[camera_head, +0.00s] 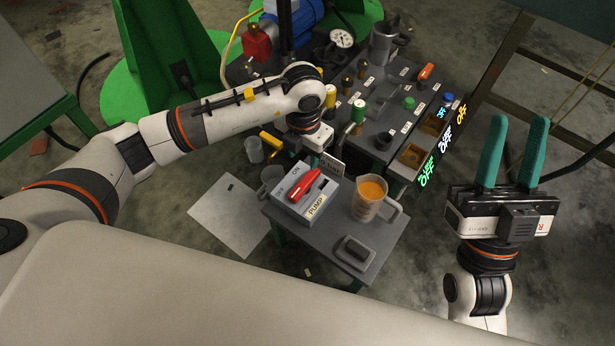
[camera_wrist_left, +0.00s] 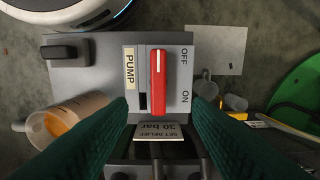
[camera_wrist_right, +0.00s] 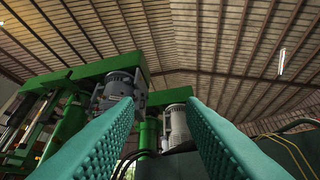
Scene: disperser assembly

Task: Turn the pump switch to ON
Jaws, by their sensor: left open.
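The pump switch is a grey box (camera_head: 308,202) with a red lever (camera_head: 304,187), on the small grey table. In the left wrist view the red lever (camera_wrist_left: 157,78) lies lengthwise beside the OFF and ON labels, its white-marked end on the OFF side. My left gripper (camera_wrist_left: 160,104) is open, one finger to each side of the lever's ON-side end. No contact with the lever shows. In the head view its fingers are largely hidden under the wrist. My right gripper (camera_head: 514,152) is open and empty, fingers pointing up, off to the right of the table.
A beaker of orange liquid (camera_head: 368,200) and a dark block (camera_head: 354,249) share the table (camera_head: 333,258) with the switch. A relief-setting sign (camera_wrist_left: 159,132) stands close to the left gripper. A valve panel (camera_head: 380,92) is behind; a white sheet (camera_head: 228,216) lies left.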

